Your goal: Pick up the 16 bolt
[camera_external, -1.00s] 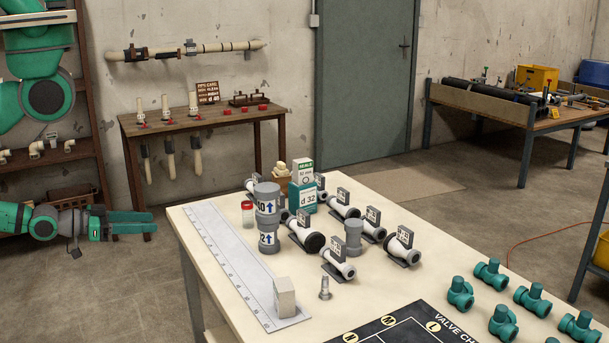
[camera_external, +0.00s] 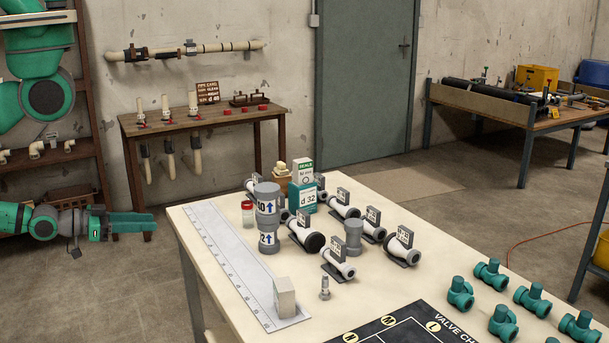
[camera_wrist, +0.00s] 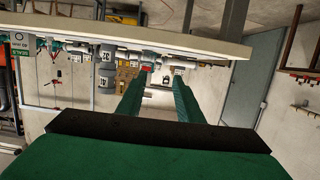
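A small grey metal bolt (camera_external: 325,288) stands upright on the light work table (camera_external: 235,215), near its front edge and right of the white ruler board (camera_external: 222,252). Any size mark on it is too small to read. My gripper (camera_external: 155,223) is left of the table, well apart from the bolt, with its green fingers pointing right. In the wrist view my gripper (camera_wrist: 158,85) has its two fingers spread with nothing between them. That view is upside down, with the table edge along the top. I cannot make out the bolt there.
A grey block (camera_external: 285,297) stands on the ruler board's near end. Grey stacked cylinders (camera_external: 267,218), a teal d 32 box (camera_external: 303,197) and several white pipe pieces (camera_external: 339,263) stand behind the bolt. Green valves (camera_external: 502,322) and a black chart (camera_external: 400,328) are to the right.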

